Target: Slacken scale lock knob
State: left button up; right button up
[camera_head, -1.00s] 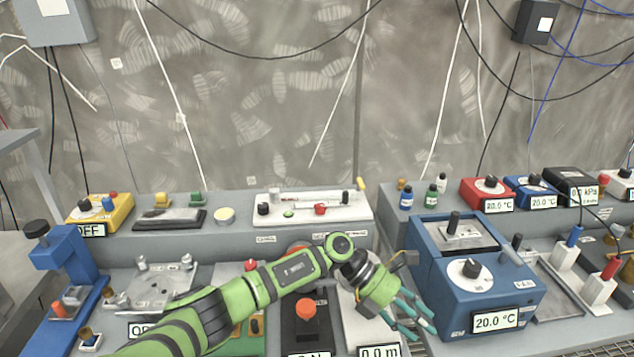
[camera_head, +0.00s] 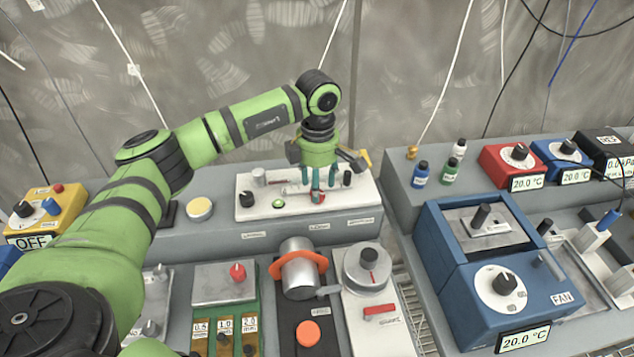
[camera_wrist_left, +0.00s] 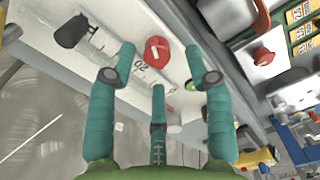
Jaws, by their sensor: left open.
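The scale lock knob looks to be the red knob (camera_head: 318,197) on the front of the white scale unit (camera_head: 362,202), which stands on the back shelf. In the left wrist view the red knob (camera_wrist_left: 157,50) has a white line on its face, beside scale marks reading 20. My left gripper (camera_head: 318,183) points down over the unit, close above the red knob. Its teal fingers (camera_wrist_left: 158,80) are spread and empty, with the knob beyond their tips. Contact cannot be told. The fingers partly hide the knob in the head view.
The unit also carries a black knob (camera_head: 246,199), a green button (camera_head: 278,203) and another black knob (camera_head: 347,178). In front stand a metal cylinder with an orange ring (camera_head: 300,268) and a grey dial (camera_head: 367,268). A blue box (camera_head: 500,270) is at the right.

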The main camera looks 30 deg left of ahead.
pick_arm(q)
notch_tip(320, 180, down, 2)
jog(key=shift+w+f, duration=0.1)
jog(key=shift+a+f+p, duration=0.1)
jog(key=shift+f+p, duration=0.2)
jog(key=shift+f, duration=0.05)
jog(key=shift+w+f, duration=0.1)
jog(key=shift+f, duration=0.05)
grip_shut()
pick_arm(e)
jog(key=shift+w+a+r, duration=0.5)
jog(key=shift+w+r, duration=0.1)
jog(key=shift+w, duration=0.15)
